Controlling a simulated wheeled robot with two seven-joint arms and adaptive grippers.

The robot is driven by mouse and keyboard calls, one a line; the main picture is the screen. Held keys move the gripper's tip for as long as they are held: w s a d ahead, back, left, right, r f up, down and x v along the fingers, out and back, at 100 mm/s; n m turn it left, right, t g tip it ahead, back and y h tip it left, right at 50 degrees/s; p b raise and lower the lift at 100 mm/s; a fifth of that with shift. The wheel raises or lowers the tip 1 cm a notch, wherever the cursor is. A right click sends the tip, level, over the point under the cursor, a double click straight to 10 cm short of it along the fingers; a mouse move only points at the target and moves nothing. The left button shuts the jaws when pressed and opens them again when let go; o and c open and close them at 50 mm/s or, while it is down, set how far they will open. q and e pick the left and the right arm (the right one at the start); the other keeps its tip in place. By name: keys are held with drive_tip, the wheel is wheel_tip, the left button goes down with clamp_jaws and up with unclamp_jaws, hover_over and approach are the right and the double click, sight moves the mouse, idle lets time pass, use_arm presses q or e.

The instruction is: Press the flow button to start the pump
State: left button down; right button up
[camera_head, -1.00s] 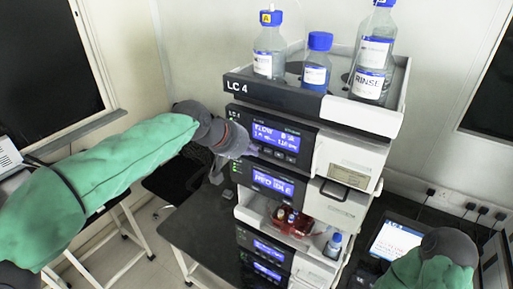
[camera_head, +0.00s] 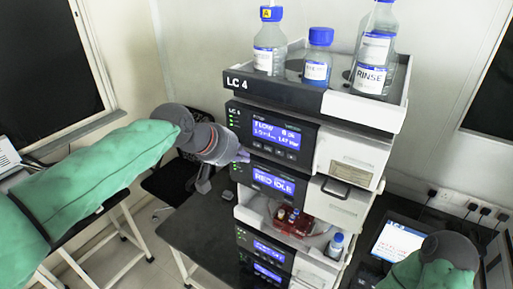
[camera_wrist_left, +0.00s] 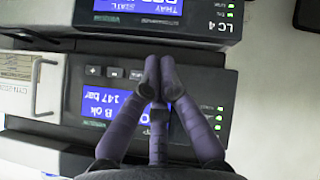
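The pump module (camera_head: 268,130) is in the LC 4 stack, with a lit blue screen (camera_head: 276,134) reading FLOW. In the left wrist view its screen (camera_wrist_left: 98,105) appears upside down and reads 147 bar. A row of small buttons (camera_head: 274,150) runs below the screen; several show in the left wrist view (camera_wrist_left: 115,72). My left gripper (camera_head: 243,157) is beside the panel's lower left. Its fingers (camera_wrist_left: 159,66) are together and empty, and cover the row's end in the wrist view. I cannot tell which button is the flow button. My right gripper is out of view.
Bottles (camera_head: 318,58) stand in the top tray (camera_head: 300,97). Below the pump is another module with a lit screen (camera_head: 273,181), then an open bay with a red tray (camera_head: 291,222). A laptop (camera_head: 395,243) sits at the right, near my right arm.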

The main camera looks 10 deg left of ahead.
use_arm(q)
drive_tip(key=shift+s+a+b, duration=0.2)
drive_tip(key=shift+s, duration=0.35)
drive_tip(key=shift+s+a+b, duration=0.15)
drive_tip(key=shift+s, duration=0.35)
idle(1.5)
drive_tip(key=w+d+f+g+b, duration=0.15)
drive_tip(key=f+b, duration=0.25)
drive_tip(key=f, duration=1)
drive_tip(key=w+d+f+g+b, duration=0.1)
drive_tip(key=w+f+b, duration=0.2)
drive_tip(key=f, duration=1.1)
drive_tip(key=s+f+g+b, duration=0.25)
drive_tip(key=f+b, duration=0.25)
drive_tip(key=f, duration=1.7)
drive_tip(key=s+d+f+b, duration=0.1)
drive_tip(key=s+f+b, duration=0.2)
drive_tip(key=s+f, duration=0.4)
drive_tip(key=s+d+f+g+b, duration=0.1)
drive_tip(key=s+f+b, duration=0.3)
drive_tip(key=s+f, duration=0.4)
drive_tip(key=s+d+f+n+g+b, duration=0.1)
drive_tip(key=s+f+b, duration=0.3)
drive_tip(key=f, duration=1.3)
drive_tip(key=s, duration=0.3)
drive_tip(key=shift+s+d+f, duration=0.15)
drive_tip(key=shift+s+f, duration=0.05)
drive_tip(key=shift+s, duration=0.15)
